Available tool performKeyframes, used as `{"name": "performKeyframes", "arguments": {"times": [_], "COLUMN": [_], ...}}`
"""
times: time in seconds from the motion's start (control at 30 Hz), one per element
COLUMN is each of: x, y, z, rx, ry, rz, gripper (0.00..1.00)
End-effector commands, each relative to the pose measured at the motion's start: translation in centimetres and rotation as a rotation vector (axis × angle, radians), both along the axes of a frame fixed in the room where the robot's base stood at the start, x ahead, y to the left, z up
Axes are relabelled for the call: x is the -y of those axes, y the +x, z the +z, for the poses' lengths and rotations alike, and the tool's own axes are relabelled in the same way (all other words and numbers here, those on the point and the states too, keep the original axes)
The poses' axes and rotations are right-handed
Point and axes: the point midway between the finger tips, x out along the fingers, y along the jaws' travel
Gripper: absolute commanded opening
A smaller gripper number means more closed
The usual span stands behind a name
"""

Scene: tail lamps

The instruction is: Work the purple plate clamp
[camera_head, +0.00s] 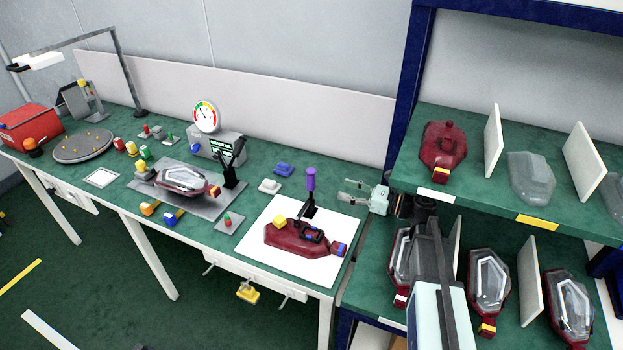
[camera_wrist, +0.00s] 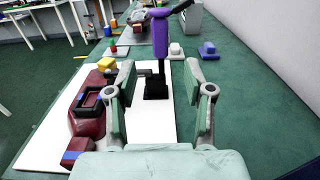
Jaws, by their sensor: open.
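The plate clamp has an upright purple handle (camera_head: 310,180) on a black base, on the white plate (camera_head: 285,265) at the table's right end. In the wrist view the purple handle (camera_wrist: 160,36) stands ahead, above its black base (camera_wrist: 156,89). A dark arm of the clamp reaches over the housing. My gripper (camera_head: 349,190) is open and empty, to the right of the handle. In the wrist view its fingers (camera_wrist: 158,72) spread either side of the clamp, apart from it.
A blue part (camera_head: 284,169) and a white part (camera_head: 269,186) sit behind the plate. Left stands a grey fixture with a clear lamp (camera_head: 181,180) and a dial gauge (camera_head: 206,117). Right, a blue-framed shelf (camera_head: 410,90) holds lamps and dividers. Green table beside the plate is free.

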Motion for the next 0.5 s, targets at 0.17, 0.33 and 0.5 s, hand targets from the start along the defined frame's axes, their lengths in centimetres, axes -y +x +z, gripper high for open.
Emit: {"name": "performKeyframes", "arguments": {"times": [0.17, 0.33, 0.5], "x": [-3.6, -6.7, -9.3], "y": [1.4, 2.5, 3.5], "z": [0.2, 0.2, 0.2], "rx": [0.000, 0.001, 0.000], "ry": [0.001, 0.000, 0.001], "rz": [0.003, 0.002, 0.002], "gripper": [0.52, 0.52, 0.52]}}
